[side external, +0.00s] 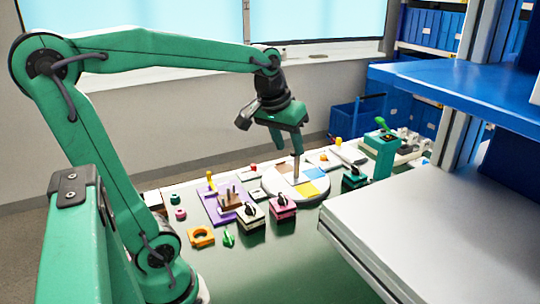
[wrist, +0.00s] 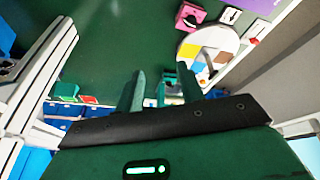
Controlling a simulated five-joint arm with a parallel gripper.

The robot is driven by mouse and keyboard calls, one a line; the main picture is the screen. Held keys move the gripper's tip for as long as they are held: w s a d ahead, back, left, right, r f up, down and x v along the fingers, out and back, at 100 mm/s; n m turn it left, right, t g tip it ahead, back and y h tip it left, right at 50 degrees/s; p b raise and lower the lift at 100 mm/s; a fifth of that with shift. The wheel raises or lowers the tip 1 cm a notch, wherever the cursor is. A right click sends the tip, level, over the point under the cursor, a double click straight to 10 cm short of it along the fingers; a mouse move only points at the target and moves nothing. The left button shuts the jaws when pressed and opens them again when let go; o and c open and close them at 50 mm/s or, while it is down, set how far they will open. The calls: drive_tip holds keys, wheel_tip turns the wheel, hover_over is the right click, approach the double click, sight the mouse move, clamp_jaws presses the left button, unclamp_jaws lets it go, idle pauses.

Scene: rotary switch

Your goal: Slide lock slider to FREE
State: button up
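No part is readable as the lock slider, and no FREE label can be read. A red knob (wrist: 253,40) on a white plate also shows at the upper right of the wrist view. My gripper (side external: 287,147) hangs above the disc, pointing down. In the wrist view my gripper (wrist: 162,88) has its two green fingers apart with nothing visible between them.
The coloured disc (side external: 283,188) has an upright grey post. A teal lever box (side external: 381,155) is to the right. A purple plate (side external: 214,210) is left. A blue shelf (side external: 470,90) overhangs the right side.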

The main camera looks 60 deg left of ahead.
drive_tip(key=w+a+f+n+g, duration=0.1)
drive_tip(key=w+a+n, duration=0.4)
drive_tip(key=a, duration=0.4)
drive_tip(key=n+g+h, duration=0.1)
drive_tip(key=n+g, duration=0.2)
drive_tip(key=n, duration=0.5)
hover_over(254, 165)
drive_tip(key=f, duration=1.8)
drive_tip(key=shift+w+d, duration=0.1)
drive_tip(key=shift+d, duration=0.15)
drive_tip(key=shift+a+f, duration=0.15)
drive_tip(key=shift+a, duration=0.05)
drive_tip(key=shift+f, duration=3.9)
